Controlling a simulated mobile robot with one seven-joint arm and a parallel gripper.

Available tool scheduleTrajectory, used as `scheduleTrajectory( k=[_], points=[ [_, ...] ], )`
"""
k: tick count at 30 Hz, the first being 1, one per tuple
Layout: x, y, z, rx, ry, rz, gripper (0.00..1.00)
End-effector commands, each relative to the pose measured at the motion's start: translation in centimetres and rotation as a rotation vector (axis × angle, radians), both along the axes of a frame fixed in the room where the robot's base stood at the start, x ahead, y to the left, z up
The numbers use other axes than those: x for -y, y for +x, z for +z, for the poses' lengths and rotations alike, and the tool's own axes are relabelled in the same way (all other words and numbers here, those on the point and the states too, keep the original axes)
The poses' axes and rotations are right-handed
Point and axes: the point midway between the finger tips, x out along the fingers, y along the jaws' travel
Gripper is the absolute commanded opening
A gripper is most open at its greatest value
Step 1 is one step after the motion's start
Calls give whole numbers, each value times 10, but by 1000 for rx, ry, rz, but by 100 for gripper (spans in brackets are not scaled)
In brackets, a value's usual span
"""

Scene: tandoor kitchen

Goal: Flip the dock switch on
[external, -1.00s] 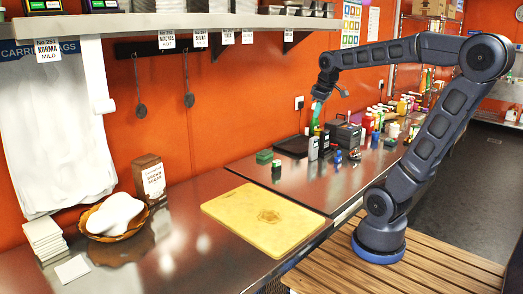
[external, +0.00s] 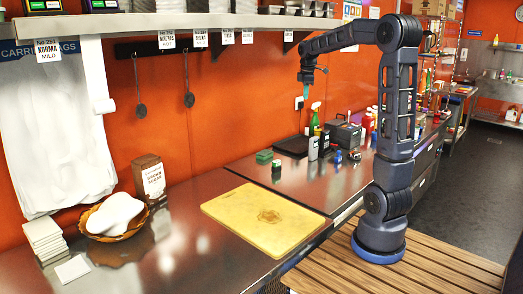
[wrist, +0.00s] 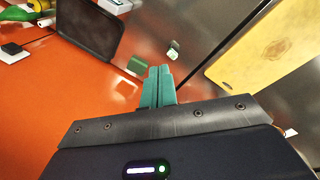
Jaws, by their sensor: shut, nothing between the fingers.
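My gripper (external: 306,92) hangs from the raised arm in front of the orange wall in the external view. Its teal fingers (wrist: 158,78) are together and empty in the wrist view. A small white wall plate (external: 299,103) is on the orange wall, close to the gripper in the picture; their gap in depth is unclear. A white plate (wrist: 12,52) with a black plug also shows at the left edge of the wrist view. I cannot tell whether this plate is the dock switch, and no switch lever or its position is clear.
A black tray (external: 292,146), a spray bottle (external: 315,118), a grey box (external: 345,134) and small bottles stand along the back counter. A green block (external: 264,156) and a yellow board (external: 265,218) are nearer. A shelf (external: 180,22) overhangs the wall on the left.

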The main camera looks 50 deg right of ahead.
Motion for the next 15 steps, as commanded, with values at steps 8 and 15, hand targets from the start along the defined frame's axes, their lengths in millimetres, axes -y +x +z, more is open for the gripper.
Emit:
scheduleTrajectory(
  k=[8, 15],
  points=[
    [69, 40, -20, -67, -7, 129, 0],
    [132, 67, -43, -120, -5, 247, 0]
  ],
)
